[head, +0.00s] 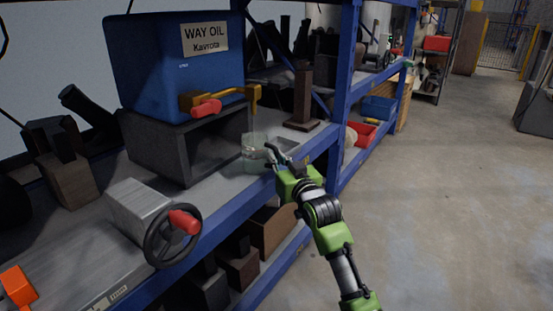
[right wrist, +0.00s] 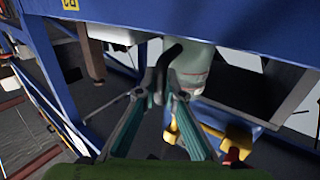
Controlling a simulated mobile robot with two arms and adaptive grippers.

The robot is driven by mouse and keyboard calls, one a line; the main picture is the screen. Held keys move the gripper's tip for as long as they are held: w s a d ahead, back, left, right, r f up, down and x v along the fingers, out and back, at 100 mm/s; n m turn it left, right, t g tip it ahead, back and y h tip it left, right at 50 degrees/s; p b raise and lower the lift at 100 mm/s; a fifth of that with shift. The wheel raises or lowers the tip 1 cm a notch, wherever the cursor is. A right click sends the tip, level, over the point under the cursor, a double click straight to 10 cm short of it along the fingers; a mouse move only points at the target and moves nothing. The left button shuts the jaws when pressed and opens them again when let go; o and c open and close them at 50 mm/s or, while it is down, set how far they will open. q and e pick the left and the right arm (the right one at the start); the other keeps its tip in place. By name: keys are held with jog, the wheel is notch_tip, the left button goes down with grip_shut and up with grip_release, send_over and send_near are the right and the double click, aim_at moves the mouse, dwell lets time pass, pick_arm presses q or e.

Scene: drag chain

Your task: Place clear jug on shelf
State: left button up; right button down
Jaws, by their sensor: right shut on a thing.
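The clear jug (head: 256,150) is a pale, see-through container at the front part of the blue-framed shelf (head: 226,172), between a dark grey block and a brown stand. In the head view it appears upright; I cannot tell whether its base touches the shelf. My right gripper (head: 273,156) reaches in from the aisle side and is shut on the jug's handle. In the right wrist view, which looks upside down, the fingers (right wrist: 161,95) close around the dark handle (right wrist: 168,54) beside the greenish jug body (right wrist: 193,68). My left gripper is not in view.
A blue WAY OIL tank (head: 165,75) on a dark grey block (head: 185,145) stands left of the jug. A brown stand (head: 302,100) is close on its right, near a blue post (head: 346,90). A handwheel (head: 160,240) sits nearer. The aisle floor (head: 430,200) is clear.

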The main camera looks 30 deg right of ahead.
jog(key=c, duration=2.1)
grip_release()
jog(key=shift+c, duration=0.2)
